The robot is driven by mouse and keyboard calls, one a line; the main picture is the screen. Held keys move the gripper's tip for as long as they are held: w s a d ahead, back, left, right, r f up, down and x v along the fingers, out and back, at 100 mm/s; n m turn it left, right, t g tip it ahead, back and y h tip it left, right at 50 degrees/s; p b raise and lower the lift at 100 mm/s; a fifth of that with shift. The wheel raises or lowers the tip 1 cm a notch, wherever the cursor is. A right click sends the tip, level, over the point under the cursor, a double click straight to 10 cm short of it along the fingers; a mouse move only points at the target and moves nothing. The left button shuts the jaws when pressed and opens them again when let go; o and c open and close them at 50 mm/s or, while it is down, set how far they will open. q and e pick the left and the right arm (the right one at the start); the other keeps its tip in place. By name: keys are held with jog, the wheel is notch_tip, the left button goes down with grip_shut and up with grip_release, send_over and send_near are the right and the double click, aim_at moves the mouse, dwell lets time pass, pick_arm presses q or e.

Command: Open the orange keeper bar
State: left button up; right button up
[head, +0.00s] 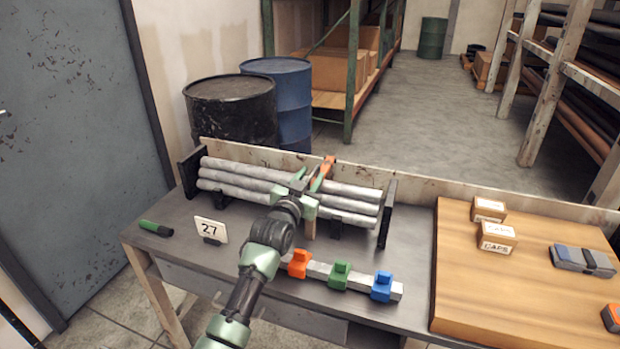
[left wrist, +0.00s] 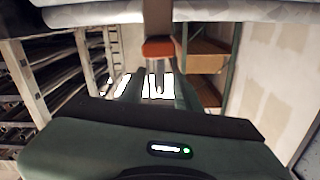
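The orange keeper bar (head: 322,172) sits at the middle of the rack, across the grey pipes (head: 240,171). My left gripper (head: 302,187) is over the pipes, close to the bar's near side; the arm and gripper hide part of it. In the left wrist view, my left gripper (left wrist: 158,85) has two fingers apart with nothing visible held between them. An orange end (left wrist: 158,48) on a brown post (left wrist: 158,16) shows just ahead of the fingertips. Whether they touch cannot be told. My right gripper is not in view.
A strip with orange, green and blue clips (head: 340,274) lies in front of the rack. A "27" card (head: 211,230) and a green-handled thing (head: 155,228) lie left. A wooden board (head: 470,300) with small boxes (head: 497,237) is at right. Drums (head: 232,110) stand behind the bench.

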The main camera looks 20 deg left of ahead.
pick_arm(q)
grip_shut()
dwell(1.3)
